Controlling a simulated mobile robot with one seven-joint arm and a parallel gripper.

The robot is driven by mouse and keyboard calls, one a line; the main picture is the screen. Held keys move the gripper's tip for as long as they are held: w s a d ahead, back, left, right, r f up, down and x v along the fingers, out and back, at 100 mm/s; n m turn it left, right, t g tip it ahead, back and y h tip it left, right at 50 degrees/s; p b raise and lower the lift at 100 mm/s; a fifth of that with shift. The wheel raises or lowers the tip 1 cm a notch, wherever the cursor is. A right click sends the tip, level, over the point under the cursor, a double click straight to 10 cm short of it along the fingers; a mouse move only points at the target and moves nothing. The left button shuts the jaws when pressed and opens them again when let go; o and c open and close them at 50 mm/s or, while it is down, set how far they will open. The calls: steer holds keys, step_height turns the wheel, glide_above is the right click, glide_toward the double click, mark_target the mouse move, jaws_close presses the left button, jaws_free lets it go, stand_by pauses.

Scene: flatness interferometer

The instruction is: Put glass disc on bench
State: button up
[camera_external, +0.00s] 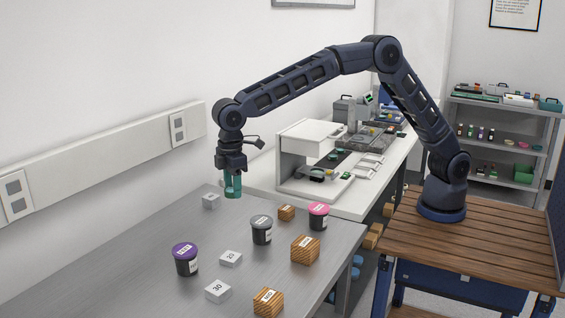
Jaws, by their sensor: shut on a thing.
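My gripper (231,174) points down over the far left part of the grey metal bench (130,262). It is shut on a teal thing (232,188), which looks like the glass disc, though it is small and partly covered by the fingers. The held thing seems to be a little above the bench top, but I cannot tell the exact gap. A white bench (345,207) with a white instrument (309,137) stands behind the metal one.
A grey-white block (211,201) is close to my gripper. Purple-lidded (186,259), grey-lidded (261,229) and pink-lidded (318,216) jars, wooden blocks (305,250) and white blocks (217,291) stand on the metal bench. Its left front is clear.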

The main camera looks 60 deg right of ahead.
mark_target(263, 278)
steer(key=s+a+r+n, duration=0.1)
steer(key=s+a, duration=0.3)
steer(key=s, duration=0.3)
steer(key=s+a+r+n, duration=0.1)
steer(key=s+a+n, duration=0.1)
steer(key=s+a, duration=0.3)
steer(key=s, duration=0.3)
steer(key=shift+s+a+r, duration=0.2)
steer(key=shift+a, duration=0.1)
step_height(263, 278, down, 20)
steer(key=shift+r, duration=0.2)
steer(key=shift+f, duration=0.1)
steer(key=o, duration=1)
steer(key=shift+f, duration=0.1)
step_height(263, 278, up, 11)
steer(key=shift+d, duration=0.15)
steer(key=shift+w, duration=0.1)
